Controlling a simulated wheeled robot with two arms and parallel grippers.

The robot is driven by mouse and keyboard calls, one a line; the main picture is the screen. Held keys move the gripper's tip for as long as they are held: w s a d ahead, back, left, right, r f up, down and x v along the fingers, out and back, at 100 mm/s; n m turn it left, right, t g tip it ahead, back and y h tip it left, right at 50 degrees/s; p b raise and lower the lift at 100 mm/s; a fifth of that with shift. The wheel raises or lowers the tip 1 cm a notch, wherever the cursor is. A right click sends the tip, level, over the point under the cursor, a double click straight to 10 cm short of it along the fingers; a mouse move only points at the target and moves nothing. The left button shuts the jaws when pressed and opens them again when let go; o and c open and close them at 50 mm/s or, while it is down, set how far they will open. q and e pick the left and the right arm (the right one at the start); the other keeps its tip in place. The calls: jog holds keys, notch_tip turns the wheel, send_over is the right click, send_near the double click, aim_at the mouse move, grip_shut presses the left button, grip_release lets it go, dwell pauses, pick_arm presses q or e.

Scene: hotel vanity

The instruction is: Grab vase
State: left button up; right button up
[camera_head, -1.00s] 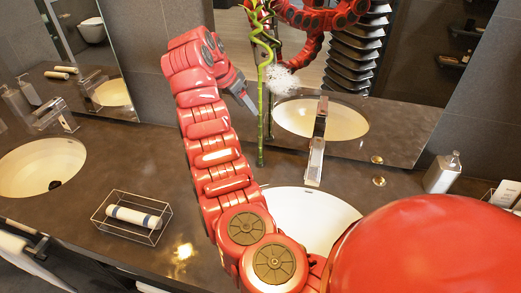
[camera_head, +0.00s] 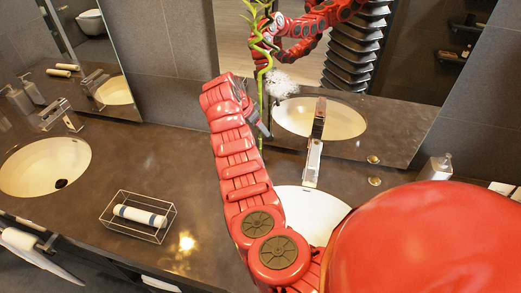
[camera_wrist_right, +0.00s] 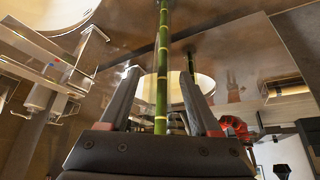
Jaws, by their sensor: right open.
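A tall green bamboo stalk (camera_head: 261,92) with a curled leafy top stands by the mirror behind the right-hand sink; I see no separate vase body. My right gripper (camera_head: 262,128) is beside its lower part, and the arm hides part of the stalk's base. In the right wrist view the stalk (camera_wrist_right: 162,65) runs upright between the two spread fingers of the right gripper (camera_wrist_right: 159,80). The fingers are open, and I cannot tell whether either touches the stalk. My left gripper is not in view.
A chrome faucet (camera_head: 313,160) and white sink (camera_head: 300,208) are just right of the arm. A wire basket with a rolled towel (camera_head: 140,216) sits on the counter (camera_head: 170,165) at left. A soap dispenser (camera_head: 437,167) stands at right. The mirror (camera_head: 400,115) is close behind the stalk.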

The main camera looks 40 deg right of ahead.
grip_shut()
dwell(1.4)
